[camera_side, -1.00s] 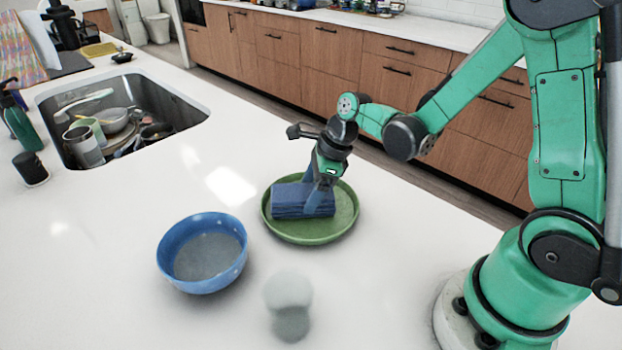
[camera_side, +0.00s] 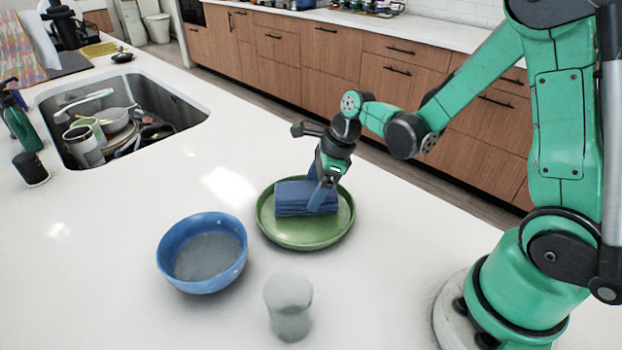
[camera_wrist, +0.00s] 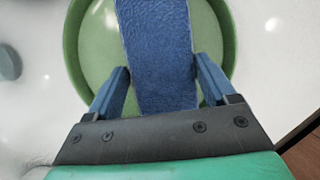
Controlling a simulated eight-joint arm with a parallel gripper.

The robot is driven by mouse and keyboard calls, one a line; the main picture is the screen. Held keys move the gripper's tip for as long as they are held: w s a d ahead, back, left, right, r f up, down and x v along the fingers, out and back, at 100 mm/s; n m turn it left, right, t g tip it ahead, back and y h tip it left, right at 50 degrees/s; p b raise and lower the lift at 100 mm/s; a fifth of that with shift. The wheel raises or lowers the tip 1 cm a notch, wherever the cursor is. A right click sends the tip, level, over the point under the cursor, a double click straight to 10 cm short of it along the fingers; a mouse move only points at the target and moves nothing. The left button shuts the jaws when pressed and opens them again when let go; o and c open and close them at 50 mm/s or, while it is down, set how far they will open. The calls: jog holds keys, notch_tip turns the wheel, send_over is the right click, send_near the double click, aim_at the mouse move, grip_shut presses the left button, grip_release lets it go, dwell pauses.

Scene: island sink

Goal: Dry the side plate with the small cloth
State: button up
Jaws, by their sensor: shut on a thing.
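The green side plate (camera_side: 300,234) lies on the white counter in the side view, and its rim also shows in the wrist view (camera_wrist: 72,55). The small cloth (camera_side: 296,197) is a folded blue stack on the plate's far half. My gripper (camera_side: 322,196) comes down over the plate and is shut on the cloth near its right end. In the wrist view the cloth (camera_wrist: 158,50) runs between the two blue fingers of my gripper (camera_wrist: 155,88). The cloth hides part of the plate's surface, and I cannot tell how firmly it presses on it.
A blue bowl (camera_side: 203,252) stands left of the plate. A grey cylindrical object (camera_side: 288,307) stands in front. A sink (camera_side: 120,118) full of dishes is at the far left, with a dark green bottle (camera_side: 22,128) and a dark cup (camera_side: 31,169) beside it. The counter between is clear.

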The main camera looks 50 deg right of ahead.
jog(key=shift+d, duration=2.5)
send_near(284, 221)
jog(key=shift+x, duration=2.4)
notch_tip(284, 221, up, 10)
jog(key=shift+d+f, duration=0.1)
jog(key=shift+f, duration=0.05)
